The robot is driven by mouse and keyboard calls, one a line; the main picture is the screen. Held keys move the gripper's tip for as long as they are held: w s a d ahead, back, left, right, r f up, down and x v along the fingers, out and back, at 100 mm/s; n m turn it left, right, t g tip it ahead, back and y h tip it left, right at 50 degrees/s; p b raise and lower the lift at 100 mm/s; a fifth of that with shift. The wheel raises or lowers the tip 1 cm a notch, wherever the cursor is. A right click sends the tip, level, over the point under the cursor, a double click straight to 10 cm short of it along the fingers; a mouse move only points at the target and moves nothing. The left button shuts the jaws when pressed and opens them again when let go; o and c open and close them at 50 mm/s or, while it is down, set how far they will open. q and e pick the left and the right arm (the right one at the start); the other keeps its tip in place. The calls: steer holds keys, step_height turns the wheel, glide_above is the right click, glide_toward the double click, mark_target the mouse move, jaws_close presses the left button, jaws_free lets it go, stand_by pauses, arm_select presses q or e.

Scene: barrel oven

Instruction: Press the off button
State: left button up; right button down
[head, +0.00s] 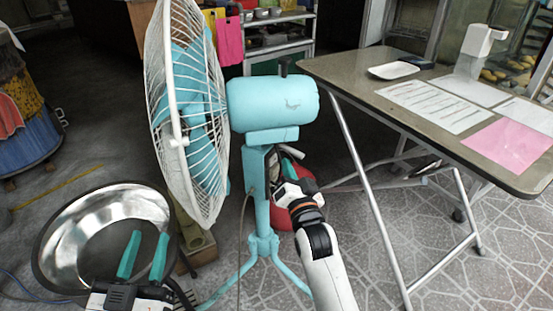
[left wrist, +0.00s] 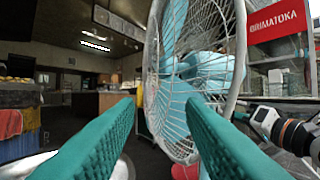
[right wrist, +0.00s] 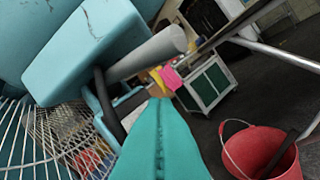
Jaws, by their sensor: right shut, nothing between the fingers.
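The teal fan has a white wire cage (head: 190,115), a motor housing (head: 272,103) and a stand column (head: 261,200) with a dark narrow panel. I cannot make out an off button. My right gripper (head: 288,170) is shut and empty beside the column, below the motor housing; my wrist partly hides it. In the right wrist view its teal fingers (right wrist: 158,110) are together, with a light grey rod (right wrist: 148,55) just beyond the tips. I cannot tell whether they touch. My left gripper (head: 145,256) is open and empty over a metal bowl; the left wrist view shows its fingers apart (left wrist: 160,120).
A metal bowl (head: 75,225) lies at the left. A folding table (head: 345,75) with papers and a plate (head: 393,70) stands at the right. A red bucket (right wrist: 240,145) stands on the floor near the fan. A patterned barrel (head: 35,130) is at the far left.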

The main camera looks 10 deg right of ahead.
arm_select(q)
steer(key=shift+w+f+g, duration=0.1)
steer(key=shift+f+g, duration=0.2)
steer(key=shift+f, duration=0.1)
arm_select(e)
steer(key=shift+s+d, duration=0.1)
steer(key=shift+d, duration=0.1)
